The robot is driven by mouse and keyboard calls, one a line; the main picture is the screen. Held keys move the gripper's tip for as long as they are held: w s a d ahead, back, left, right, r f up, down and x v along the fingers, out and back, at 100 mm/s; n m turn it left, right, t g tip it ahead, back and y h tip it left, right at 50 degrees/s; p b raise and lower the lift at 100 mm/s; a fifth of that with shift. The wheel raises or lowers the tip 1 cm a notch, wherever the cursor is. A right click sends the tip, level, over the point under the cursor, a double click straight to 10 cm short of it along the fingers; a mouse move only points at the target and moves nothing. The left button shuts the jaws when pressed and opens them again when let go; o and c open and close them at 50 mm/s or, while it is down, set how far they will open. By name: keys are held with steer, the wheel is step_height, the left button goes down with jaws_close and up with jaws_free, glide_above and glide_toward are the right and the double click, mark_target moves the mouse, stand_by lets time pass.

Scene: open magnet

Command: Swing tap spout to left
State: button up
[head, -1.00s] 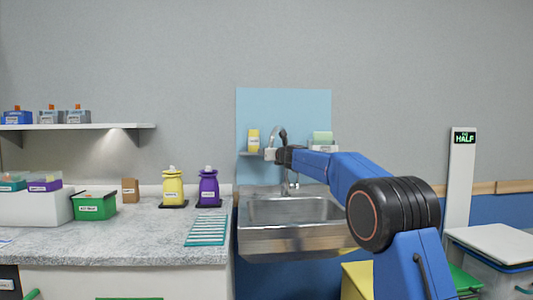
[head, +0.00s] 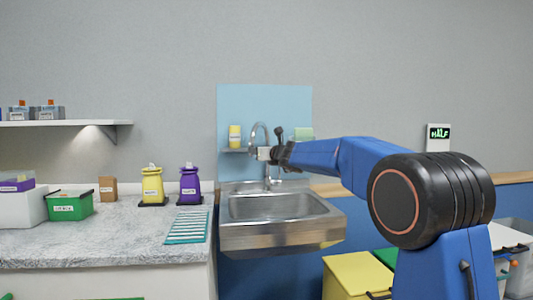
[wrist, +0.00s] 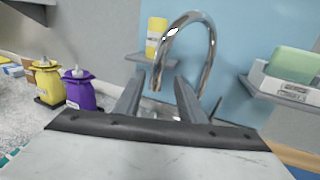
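The chrome tap with its curved gooseneck spout (head: 259,126) stands at the back of the steel sink (head: 274,206). My gripper (head: 262,153) is in front of the tap, just below the top of its arch, and hides part of it. In the wrist view the spout (wrist: 187,17) arches up and over, its outlet end pointing down on the left. That end shows between the two fingertips of my gripper (wrist: 158,82), which are apart. The gripper is open and holds nothing. I cannot tell whether a finger touches the spout.
Yellow (head: 152,186) and purple (head: 190,184) dispensers stand on the counter (head: 100,242) left of the sink. Yellow and green bins are below right of the sink.

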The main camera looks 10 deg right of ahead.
steer(key=v, duration=0.6)
steer(key=shift+d, duration=0.15)
